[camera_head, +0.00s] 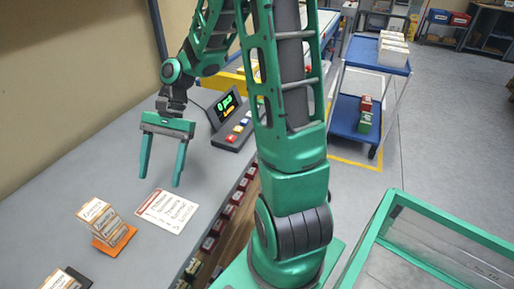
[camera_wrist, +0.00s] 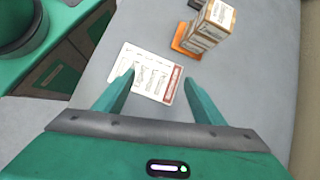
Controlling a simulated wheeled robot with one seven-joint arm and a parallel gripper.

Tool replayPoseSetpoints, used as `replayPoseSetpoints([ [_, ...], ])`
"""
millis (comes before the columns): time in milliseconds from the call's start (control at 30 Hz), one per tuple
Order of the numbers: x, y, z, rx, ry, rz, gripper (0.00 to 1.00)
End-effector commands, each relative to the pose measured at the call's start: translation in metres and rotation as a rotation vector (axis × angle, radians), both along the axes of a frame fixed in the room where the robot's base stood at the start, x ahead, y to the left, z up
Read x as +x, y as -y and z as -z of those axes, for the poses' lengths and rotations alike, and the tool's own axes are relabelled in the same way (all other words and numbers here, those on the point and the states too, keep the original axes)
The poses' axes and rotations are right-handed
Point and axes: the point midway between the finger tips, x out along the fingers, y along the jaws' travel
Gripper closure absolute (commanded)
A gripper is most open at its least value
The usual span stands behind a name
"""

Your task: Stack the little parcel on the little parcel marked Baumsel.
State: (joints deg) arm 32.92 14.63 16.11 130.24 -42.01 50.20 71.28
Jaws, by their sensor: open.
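Little parcels (camera_head: 100,217) with pale labels and brown sides stand on an orange base (camera_head: 122,244) on the grey table. They also show in the wrist view (camera_wrist: 214,22), upright on the orange base (camera_wrist: 181,42). Another pale parcel (camera_head: 60,281) is at the bottom edge of the head view, beside a dark piece. The labels are too small to read, so I cannot tell which is marked Baumsel. My gripper (camera_head: 159,182) is open and empty, pointing down above the table, behind and right of the orange base. It also shows open in the wrist view (camera_wrist: 158,76).
A white card with red print (camera_head: 168,210) lies flat on the table below my gripper. A keypad with a green display (camera_head: 230,112) stands farther back. A blue cart (camera_head: 376,55) with boxes stands beyond. Bare table (camera_head: 120,150) lies left of my gripper.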

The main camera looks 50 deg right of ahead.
Motion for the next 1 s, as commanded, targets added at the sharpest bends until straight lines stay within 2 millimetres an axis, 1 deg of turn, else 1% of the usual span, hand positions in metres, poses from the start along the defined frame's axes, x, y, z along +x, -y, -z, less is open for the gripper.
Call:
replayPoseSetpoints([
  [100, -0.02, 0.032, -0.005, -0.136, 0.087, -0.073, 0.36],
  [267, -0.051, 0.076, -0.019, -0.29, 0.179, -0.171, 0.36],
  [400, -0.086, 0.112, -0.036, -0.399, 0.242, -0.254, 0.36],
  [533, -0.123, 0.14, -0.051, -0.472, 0.287, -0.326, 0.36],
  [600, -0.143, 0.152, -0.057, -0.498, 0.306, -0.36, 0.36],
  [700, -0.167, 0.165, -0.062, -0.52, 0.326, -0.4, 0.36],
  [800, -0.184, 0.173, -0.064, -0.532, 0.339, -0.427, 0.36],
  [900, -0.194, 0.178, -0.064, -0.536, 0.344, -0.442, 0.36],
  [1000, -0.196, 0.179, -0.064, -0.537, 0.346, -0.45, 0.36],
])
